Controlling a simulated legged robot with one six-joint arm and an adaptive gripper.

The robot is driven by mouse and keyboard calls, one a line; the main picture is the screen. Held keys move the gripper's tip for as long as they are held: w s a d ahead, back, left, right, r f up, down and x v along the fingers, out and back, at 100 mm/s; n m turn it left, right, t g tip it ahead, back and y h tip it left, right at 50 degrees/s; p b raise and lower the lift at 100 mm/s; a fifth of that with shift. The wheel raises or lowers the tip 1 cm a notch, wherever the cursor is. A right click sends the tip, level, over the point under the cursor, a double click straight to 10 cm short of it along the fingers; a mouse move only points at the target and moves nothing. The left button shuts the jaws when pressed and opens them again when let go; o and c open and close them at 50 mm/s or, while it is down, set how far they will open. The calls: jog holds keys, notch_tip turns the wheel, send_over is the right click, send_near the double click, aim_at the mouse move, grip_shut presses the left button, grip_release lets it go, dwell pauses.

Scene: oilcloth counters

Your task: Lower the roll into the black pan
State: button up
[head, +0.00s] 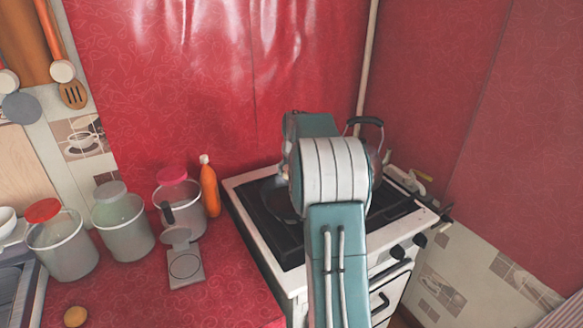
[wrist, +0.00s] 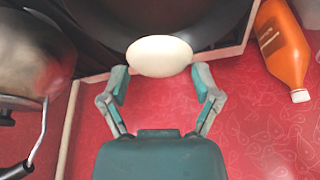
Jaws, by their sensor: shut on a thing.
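The roll (wrist: 160,57) is a pale, smooth oval in the wrist view. My gripper (wrist: 160,82) is shut on it, with one teal-and-grey finger at each end. The black pan (wrist: 215,12) fills the top of the wrist view, beyond the roll. The roll overlaps the pan's near edge in this view; its height above the pan cannot be told. In the head view the pan (head: 280,204) shows as a dark shape on the stove's left side, partly behind my arm. My gripper's fingers and the roll are mostly hidden by my arm there.
A kettle (head: 377,145) stands on the white stove (head: 240,185) behind my arm, and shows at left in the wrist view. An orange bottle (head: 210,188) stands left of the stove. Jars (head: 122,232), a small grey scale-like item (head: 186,266) and a yellow-brown round thing (head: 75,316) occupy the red counter.

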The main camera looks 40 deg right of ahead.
jog(key=shift+f, duration=2.45)
jog(key=shift+f, duration=2.5)
dwell(0.6)
jog(key=o, duration=1)
jog(key=v, duration=1.1)
jog(key=shift+s+r, duration=0.15)
jog(key=shift+r, duration=0.25)
jog(key=shift+a, duration=0.15)
